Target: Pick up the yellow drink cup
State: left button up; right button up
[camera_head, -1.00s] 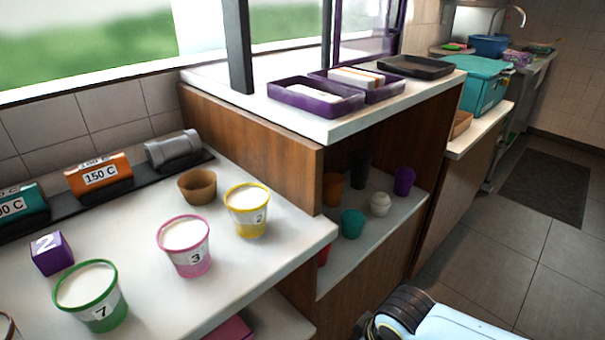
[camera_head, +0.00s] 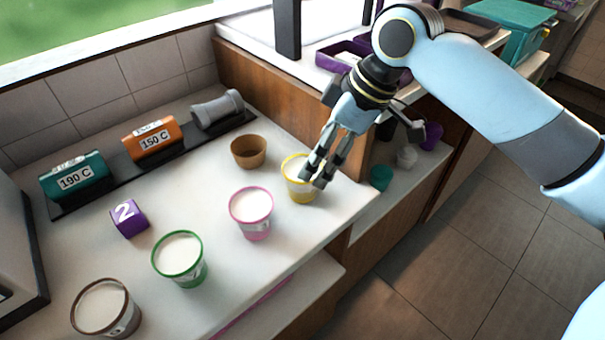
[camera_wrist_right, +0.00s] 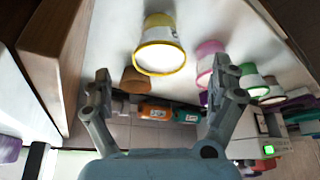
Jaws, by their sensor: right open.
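The yellow drink cup (camera_head: 293,190), yellow-rimmed with a white top, stands upright on the white counter near its right end. My right gripper (camera_head: 312,178) reaches in from the right, and its fingers cover the cup's right side in the head view. In the right wrist view the cup (camera_wrist_right: 160,50) shows above the middle of the open fingers (camera_wrist_right: 167,88), with nothing between the fingertips. The cup looks beyond the fingertips; I cannot tell whether a finger touches it. My left gripper is not in view.
A pink cup (camera_head: 251,213) stands close to the yellow cup, with a brown bowl (camera_head: 248,152) behind. A green cup (camera_head: 180,259), a brown cup (camera_head: 105,308) and a purple cube (camera_head: 129,217) stand farther left. The counter's right edge (camera_head: 372,205) is near.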

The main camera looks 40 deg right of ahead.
jog(key=x, duration=0.8)
jog(key=shift+w+a+f, duration=0.1)
jog(key=shift+w+f, duration=0.05)
jog(key=shift+f, duration=0.2)
jog(key=shift+c, duration=0.3)
jog(key=c, duration=1.3)
